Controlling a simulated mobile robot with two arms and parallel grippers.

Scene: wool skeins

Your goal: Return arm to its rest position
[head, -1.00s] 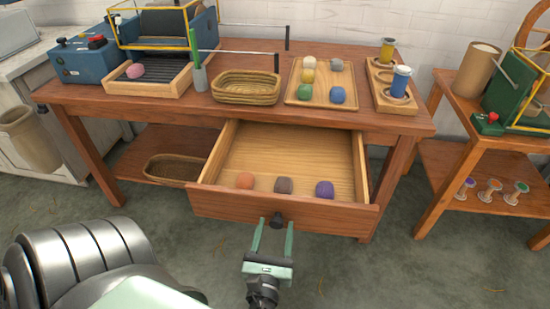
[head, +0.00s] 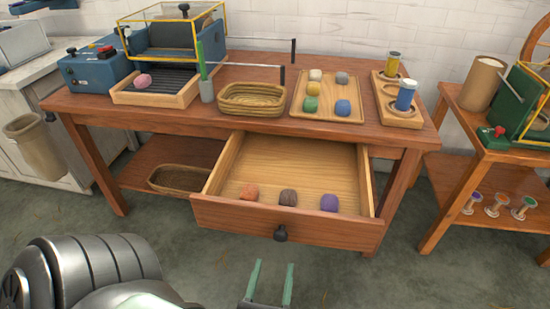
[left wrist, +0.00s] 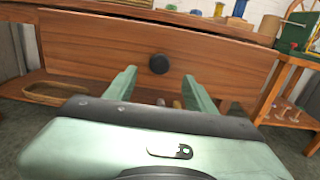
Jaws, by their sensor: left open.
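My left gripper (head: 268,285) is open and empty, low in front of the open drawer (head: 290,218). Its two green fingers point toward the drawer front, apart from the dark round knob (head: 280,234). The left wrist view also shows the knob (left wrist: 159,64) beyond and above the spread fingers (left wrist: 160,88). The drawer stands pulled out and holds an orange skein (head: 249,192), a brown skein (head: 288,197) and a purple skein (head: 329,202) near its front. My right gripper does not show.
The wooden table (head: 262,75) carries a wicker basket (head: 252,99), a tray of skeins (head: 299,110), a spool rack (head: 391,108) and a blue machine (head: 92,68) with a pink skein (head: 142,80). A side table (head: 462,118) stands right. Open floor lies in front.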

